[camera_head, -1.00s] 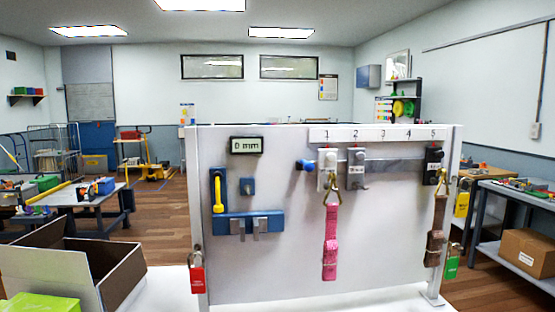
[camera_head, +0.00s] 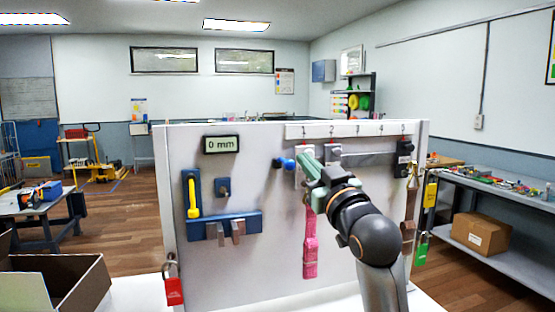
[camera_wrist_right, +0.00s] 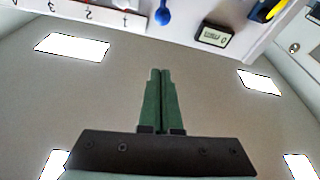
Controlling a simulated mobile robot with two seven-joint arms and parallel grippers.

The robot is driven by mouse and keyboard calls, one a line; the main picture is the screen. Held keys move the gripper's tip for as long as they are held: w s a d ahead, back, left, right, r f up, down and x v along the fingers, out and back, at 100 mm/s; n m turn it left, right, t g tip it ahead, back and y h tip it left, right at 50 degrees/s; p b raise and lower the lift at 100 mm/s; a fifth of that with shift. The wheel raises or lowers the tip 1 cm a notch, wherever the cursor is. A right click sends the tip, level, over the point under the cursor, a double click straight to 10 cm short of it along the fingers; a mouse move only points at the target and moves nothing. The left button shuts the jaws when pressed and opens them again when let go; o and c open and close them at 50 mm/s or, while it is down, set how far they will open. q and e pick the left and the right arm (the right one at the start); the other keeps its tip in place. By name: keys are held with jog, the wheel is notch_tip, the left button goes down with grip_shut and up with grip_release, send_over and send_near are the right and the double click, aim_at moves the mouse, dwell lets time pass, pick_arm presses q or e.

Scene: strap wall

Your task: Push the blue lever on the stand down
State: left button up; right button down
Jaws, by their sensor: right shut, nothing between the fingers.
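The blue lever (camera_head: 284,163) sticks out from the white upright panel (camera_head: 260,260), left of the first hook under the numbered strip. It also shows in the right wrist view (camera_wrist_right: 162,14) at the top, as a blue rounded end on a thin stem. My right gripper (camera_head: 307,165) has green fingers and is shut and empty. In the head view its tips are just right of the lever, in front of the first hook; I cannot tell the depth gap. In the right wrist view the closed fingers (camera_wrist_right: 159,73) stand apart from the lever. My left gripper is not in view.
A pink strap (camera_head: 310,255) hangs below my right gripper, and a brown strap (camera_head: 408,225) hangs at the panel's right. A red padlock (camera_head: 174,290) hangs at the panel's lower left.

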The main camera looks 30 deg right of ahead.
dwell(0.3)
jog(key=p+x, duration=0.3)
jog(key=x, duration=0.7)
jog(key=f, duration=0.4)
jog(key=shift+s+d, duration=0.2)
jog(key=shift+d, duration=0.15)
